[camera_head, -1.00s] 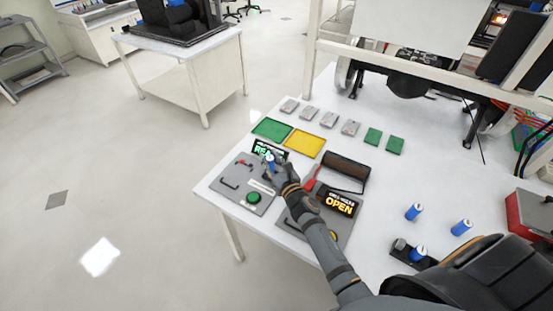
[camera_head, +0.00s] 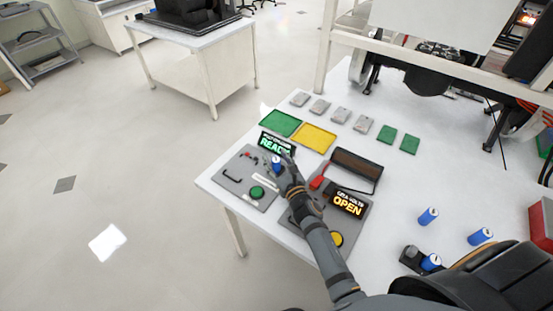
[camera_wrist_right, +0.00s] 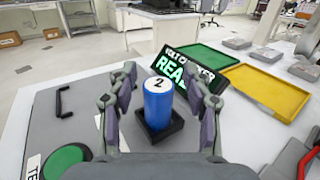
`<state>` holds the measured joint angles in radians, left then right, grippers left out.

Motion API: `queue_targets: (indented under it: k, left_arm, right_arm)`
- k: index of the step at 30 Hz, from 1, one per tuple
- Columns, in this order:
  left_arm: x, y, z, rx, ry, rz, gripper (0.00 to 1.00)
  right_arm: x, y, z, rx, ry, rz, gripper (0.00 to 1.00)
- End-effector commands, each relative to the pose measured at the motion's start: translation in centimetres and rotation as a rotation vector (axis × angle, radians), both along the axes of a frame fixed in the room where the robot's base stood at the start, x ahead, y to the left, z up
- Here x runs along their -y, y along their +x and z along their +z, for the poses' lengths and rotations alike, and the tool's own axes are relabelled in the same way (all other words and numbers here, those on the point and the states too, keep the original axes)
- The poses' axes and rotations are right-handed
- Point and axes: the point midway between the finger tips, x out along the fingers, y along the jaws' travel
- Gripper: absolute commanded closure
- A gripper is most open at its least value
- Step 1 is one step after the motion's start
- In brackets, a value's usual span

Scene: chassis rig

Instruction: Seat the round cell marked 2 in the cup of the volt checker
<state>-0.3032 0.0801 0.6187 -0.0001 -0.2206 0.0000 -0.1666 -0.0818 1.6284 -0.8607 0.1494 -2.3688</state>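The blue round cell marked 2 (camera_wrist_right: 158,103) stands upright in the black square cup (camera_wrist_right: 176,136) of the volt checker. Its white top with the 2 faces up. The volt checker (camera_head: 232,183) is a grey panel with a green button and a sign (camera_head: 272,145) lit in green, reading READY. My right gripper (camera_wrist_right: 161,95) is around the cell, with a finger on each side and visible gaps between fingers and cell. The right gripper (camera_head: 281,170) also shows over the checker in the head view. My left gripper is not in view.
Beside the checker is another grey panel with an orange OPEN sign (camera_head: 347,203). Green (camera_head: 281,124) and yellow (camera_head: 314,138) trays lie behind. Grey and green blocks line the back.

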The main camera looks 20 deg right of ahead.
Motion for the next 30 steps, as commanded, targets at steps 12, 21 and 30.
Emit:
queue_targets:
  k: [12, 21, 30]
  left_arm:
    - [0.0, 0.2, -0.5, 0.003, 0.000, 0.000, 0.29]
    - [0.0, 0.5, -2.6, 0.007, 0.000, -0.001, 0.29]
    - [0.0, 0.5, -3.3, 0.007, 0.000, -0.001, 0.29]
  right_arm:
    - [0.3, -2.9, -0.2, -0.001, 0.000, 0.000, 0.50]
    - [1.0, -9.9, -0.4, 0.000, 0.000, 0.001, 0.50]
    - [1.2, -12.0, 0.1, 0.002, 0.001, 0.001, 0.50]
